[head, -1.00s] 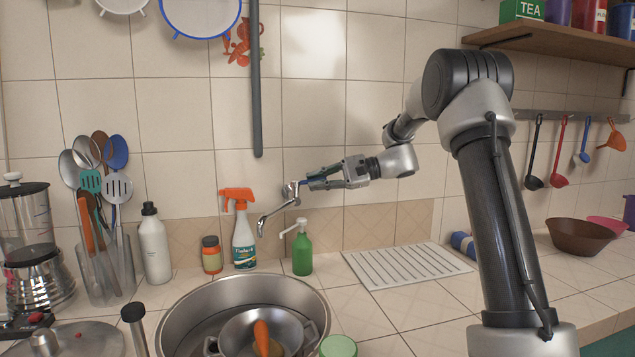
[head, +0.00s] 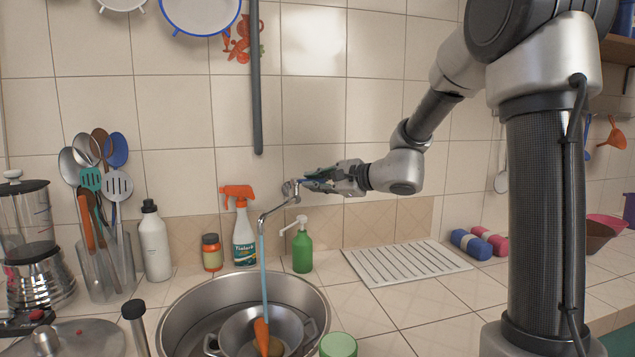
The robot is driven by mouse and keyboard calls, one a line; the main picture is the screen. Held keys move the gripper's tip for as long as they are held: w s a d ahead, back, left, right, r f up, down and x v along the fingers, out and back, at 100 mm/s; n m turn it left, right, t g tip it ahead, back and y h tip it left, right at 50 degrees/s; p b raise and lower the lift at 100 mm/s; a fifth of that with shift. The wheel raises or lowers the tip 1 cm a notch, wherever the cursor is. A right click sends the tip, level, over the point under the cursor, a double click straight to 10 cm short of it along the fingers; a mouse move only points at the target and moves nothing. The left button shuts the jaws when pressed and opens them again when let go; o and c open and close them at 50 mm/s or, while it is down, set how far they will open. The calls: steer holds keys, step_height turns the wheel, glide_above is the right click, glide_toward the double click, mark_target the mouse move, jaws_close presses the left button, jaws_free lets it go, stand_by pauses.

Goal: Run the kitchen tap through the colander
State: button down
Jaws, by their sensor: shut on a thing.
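The wall tap (head: 276,210) has a chrome spout that reaches out from the tiles over the sink. A thin bluish stream of water (head: 264,275) falls from the spout's end into the colander (head: 288,325), a grey metal bowl with side handles in the round steel sink (head: 175,322). A carrot (head: 262,337) and a brownish round item (head: 276,347) lie in the colander. My gripper (head: 312,183) is at the tap's wall end, shut on its handle, which the fingers mostly hide.
A ribbed drainboard (head: 405,262) lies to the right. A green-lidded jar (head: 338,346) stands at the sink's front right.

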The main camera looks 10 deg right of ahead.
steer(key=shift+s+a+m+t+h, duration=0.2)
steer(key=shift+m+t+h, duration=0.1)
steer(key=shift+m+h, duration=0.25)
steer(key=c, duration=1.5)
jaws_free()
steer(key=v, duration=1.2)
steer(key=shift+s+a, duration=0.1)
steer(key=shift+a, duration=0.05)
